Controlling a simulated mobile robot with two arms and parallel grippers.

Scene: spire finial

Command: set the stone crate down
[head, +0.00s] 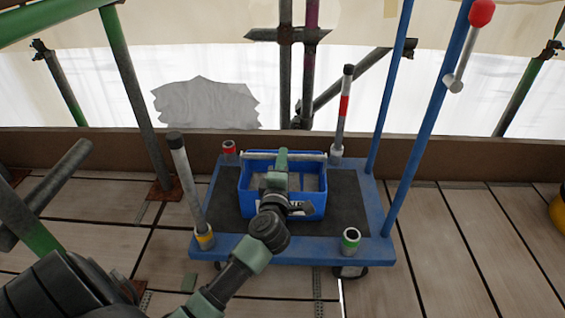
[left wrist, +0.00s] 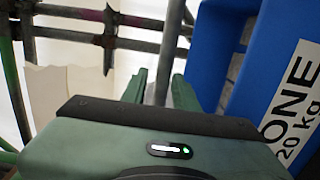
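The blue stone crate (head: 251,205) sits upright on the dark mat (head: 347,200) of a blue trolley. A pale grey handle bar (head: 310,157) runs across its top. My left gripper (head: 281,158) is over the crate, with its fingers on either side of the bar. In the left wrist view the bar passes between the green fingers (left wrist: 160,88), with a gap visible on one side, so they look open. The crate's blue side (left wrist: 222,55) and its label, reading "ONE 20 kg", fill the right. My right gripper is not in view.
The blue trolley (head: 290,246) has corner sockets. Scaffold tubes and a brown toe board (head: 440,160) lie behind.

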